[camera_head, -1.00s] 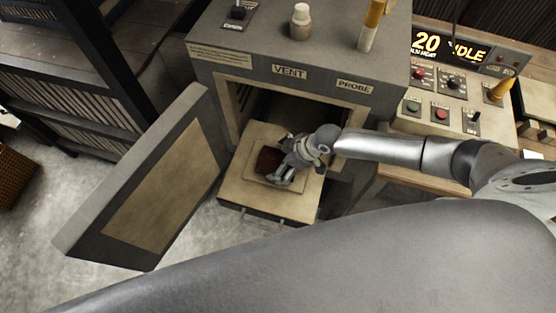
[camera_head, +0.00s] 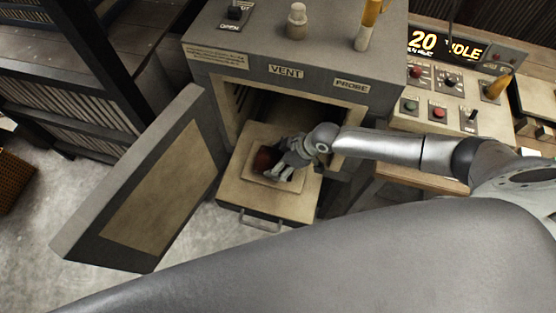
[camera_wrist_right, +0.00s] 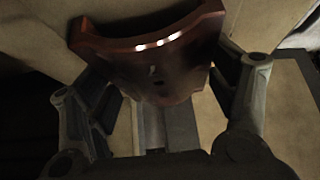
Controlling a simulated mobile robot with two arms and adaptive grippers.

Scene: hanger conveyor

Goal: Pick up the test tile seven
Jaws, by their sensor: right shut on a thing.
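The test tile (camera_head: 264,158) is a dark red-brown, glossy, curved piece at the drawn-out tray of the kiln. In the right wrist view the tile (camera_wrist_right: 155,65) fills the top middle, between the fingers. A small mark shows on its face, but I cannot read a number. My right gripper (camera_head: 282,165) is shut on the tile; in the wrist view its two fingers (camera_wrist_right: 155,100) stand on either side of it. I cannot tell whether the tile still touches the tray. My left gripper is not in view.
The pale tray (camera_head: 240,188) sticks out of the kiln (camera_head: 235,85) mouth. The kiln door (camera_head: 150,190) stands open at the left. A control panel (camera_head: 450,85) is at the right, and a slatted rack (camera_head: 70,120) at the left.

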